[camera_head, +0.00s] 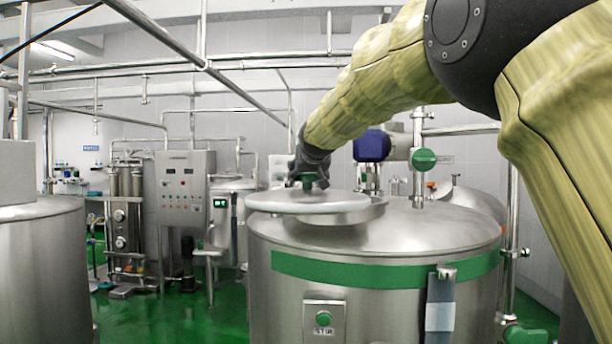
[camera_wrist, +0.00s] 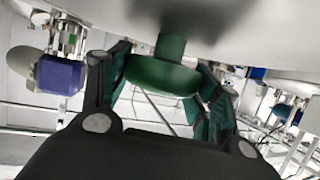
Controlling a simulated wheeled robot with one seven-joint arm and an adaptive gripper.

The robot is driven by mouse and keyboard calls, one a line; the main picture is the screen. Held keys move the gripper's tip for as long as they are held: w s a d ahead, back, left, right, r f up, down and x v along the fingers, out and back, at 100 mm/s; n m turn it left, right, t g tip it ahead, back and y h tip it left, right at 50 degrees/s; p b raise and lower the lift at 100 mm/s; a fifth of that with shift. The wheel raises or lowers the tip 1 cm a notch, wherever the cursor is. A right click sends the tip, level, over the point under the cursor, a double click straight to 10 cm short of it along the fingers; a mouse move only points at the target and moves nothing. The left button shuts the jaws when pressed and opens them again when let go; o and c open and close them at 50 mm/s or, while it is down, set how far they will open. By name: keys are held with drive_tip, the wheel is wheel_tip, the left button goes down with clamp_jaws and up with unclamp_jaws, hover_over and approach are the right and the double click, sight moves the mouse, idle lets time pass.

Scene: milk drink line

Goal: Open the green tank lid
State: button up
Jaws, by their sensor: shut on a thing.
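The steel tank with the green band (camera_head: 390,271) stands in the middle of the head view. I cannot tell whether the lid touches the neck. My gripper (camera_head: 309,181) is above the lid, shut on its green knob (camera_wrist: 162,74). In the wrist view, my gripper (camera_wrist: 165,85) has a finger on each side of the knob, and the lid (camera_wrist: 225,30) fills the top of the picture. The inside of the tank is hidden.
A green valve wheel (camera_head: 424,159) on a pipe and a blue motor (camera_head: 371,146) stand behind the tank. A control cabinet (camera_head: 185,188) is at the back left. Another steel tank (camera_head: 45,265) stands at the far left. Green floor (camera_head: 215,315) shows between the tanks.

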drive_tip(key=shift+d+r, duration=0.1)
drive_tip(key=shift+r, duration=0.35)
drive_tip(key=o, duration=1.2)
drive_tip(key=shift+o, duration=1)
drive_tip(key=shift+f, duration=0.25)
drive_tip(key=shift+f, duration=0.1)
drive_tip(key=v, duration=1.2)
drive_tip(key=shift+c, duration=0.5)
